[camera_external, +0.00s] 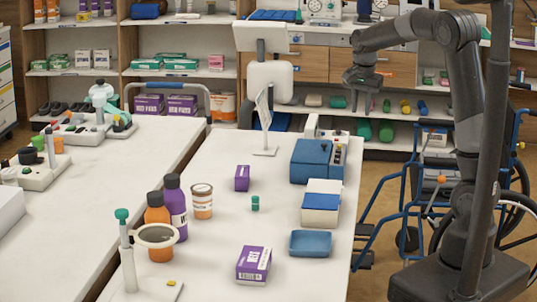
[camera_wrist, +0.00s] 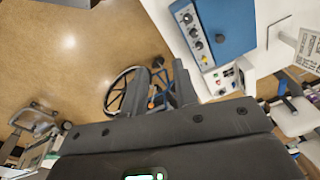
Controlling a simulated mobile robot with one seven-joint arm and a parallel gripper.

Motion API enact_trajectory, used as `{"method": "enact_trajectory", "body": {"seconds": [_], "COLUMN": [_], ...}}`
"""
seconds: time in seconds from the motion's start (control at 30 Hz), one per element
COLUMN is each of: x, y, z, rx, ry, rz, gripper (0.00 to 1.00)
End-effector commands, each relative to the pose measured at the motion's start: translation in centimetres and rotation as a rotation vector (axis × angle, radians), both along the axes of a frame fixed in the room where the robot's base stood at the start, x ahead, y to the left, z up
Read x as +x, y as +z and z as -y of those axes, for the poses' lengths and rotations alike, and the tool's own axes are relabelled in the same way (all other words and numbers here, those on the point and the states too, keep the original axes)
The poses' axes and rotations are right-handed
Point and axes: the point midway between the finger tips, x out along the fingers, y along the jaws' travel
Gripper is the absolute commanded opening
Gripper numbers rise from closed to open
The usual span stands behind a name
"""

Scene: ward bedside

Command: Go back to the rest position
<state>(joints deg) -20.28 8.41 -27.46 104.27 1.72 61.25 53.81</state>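My gripper (camera_external: 362,84) is raised in the external view, held out to the left of my upright arm. It is well above the table and near the shelf wall behind. In the wrist view my gripper (camera_wrist: 160,88) shows two dark fingers standing apart. Floor and part of a wheelchair show between them, and nothing is held. My arm is bent at the top, with its base at the lower right of the external view.
The white table (camera_external: 222,240) carries a blue device (camera_external: 317,160), a blue tray (camera_external: 310,243), a purple box (camera_external: 253,264) and bottles. A blue-framed wheelchair (camera_external: 390,217) stands beside my base. The device also shows in the wrist view (camera_wrist: 222,25). Open floor lies left there.

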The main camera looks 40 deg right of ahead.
Motion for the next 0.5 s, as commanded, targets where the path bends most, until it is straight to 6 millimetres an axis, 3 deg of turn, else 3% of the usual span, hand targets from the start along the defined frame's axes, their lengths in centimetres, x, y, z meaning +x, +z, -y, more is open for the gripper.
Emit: {"method": "enact_trajectory", "body": {"seconds": [0.2,0.5], "x": [-6.3,-14.9], "y": [2.7,4.5], "z": [-0.7,-2.5], "rx": [0.044,-0.004], "ry": [0.236,0.573], "rz": [0.079,0.198], "gripper": [0.27,0.27]}}
